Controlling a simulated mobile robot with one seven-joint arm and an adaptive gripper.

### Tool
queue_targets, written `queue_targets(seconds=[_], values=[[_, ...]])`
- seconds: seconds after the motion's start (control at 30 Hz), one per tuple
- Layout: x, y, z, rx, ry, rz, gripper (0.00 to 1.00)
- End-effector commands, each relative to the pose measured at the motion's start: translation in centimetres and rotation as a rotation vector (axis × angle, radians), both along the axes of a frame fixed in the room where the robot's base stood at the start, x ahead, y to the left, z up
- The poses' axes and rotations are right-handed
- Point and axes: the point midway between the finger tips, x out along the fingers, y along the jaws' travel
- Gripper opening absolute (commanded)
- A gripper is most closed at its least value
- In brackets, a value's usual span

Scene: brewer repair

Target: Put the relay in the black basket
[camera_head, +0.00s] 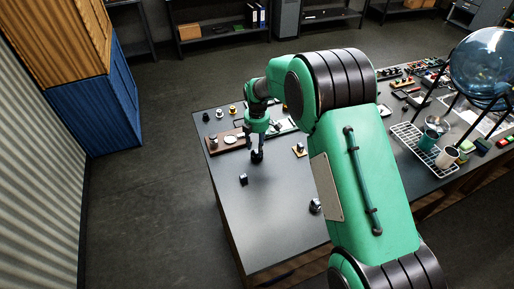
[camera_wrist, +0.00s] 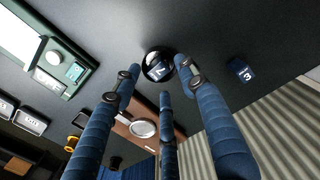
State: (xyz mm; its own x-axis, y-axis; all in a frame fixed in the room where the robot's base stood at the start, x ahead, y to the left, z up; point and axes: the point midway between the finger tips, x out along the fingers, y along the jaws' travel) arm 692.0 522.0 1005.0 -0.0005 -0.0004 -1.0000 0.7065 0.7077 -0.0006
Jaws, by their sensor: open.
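My gripper (camera_head: 257,152) is over the dark table, its fingers pointing down. In the wrist view its three blue fingers (camera_wrist: 158,80) are spread apart. A round black piece with a white mark (camera_wrist: 158,66) shows between the fingertips; I cannot tell if they touch it. A small dark block with a white mark (camera_wrist: 240,70) lies apart from the fingers; a dark block (camera_head: 243,179) lies left of and nearer than my gripper in the head view. I cannot tell which piece is the relay. I cannot make out a black basket.
A wooden board with a round dial (camera_head: 229,142) lies behind my gripper. A green-edged device (camera_wrist: 52,62) shows in the wrist view. Another small dark piece (camera_head: 315,206) lies near the arm. A white wire rack (camera_head: 413,143) holds cups at right. The table's front left is clear.

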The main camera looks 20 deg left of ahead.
Motion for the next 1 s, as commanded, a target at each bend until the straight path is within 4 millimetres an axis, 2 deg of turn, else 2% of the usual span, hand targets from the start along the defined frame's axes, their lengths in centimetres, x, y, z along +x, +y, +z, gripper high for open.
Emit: queue_targets(seconds=[0.2,0.4,1.0], values=[[0.0,0.0,2.8,0.001,-0.001,0.000,0.42],[0.0,0.0,4.4,0.001,-0.001,0.000,0.42],[0.0,0.0,4.7,0.000,0.000,0.000,0.42]])
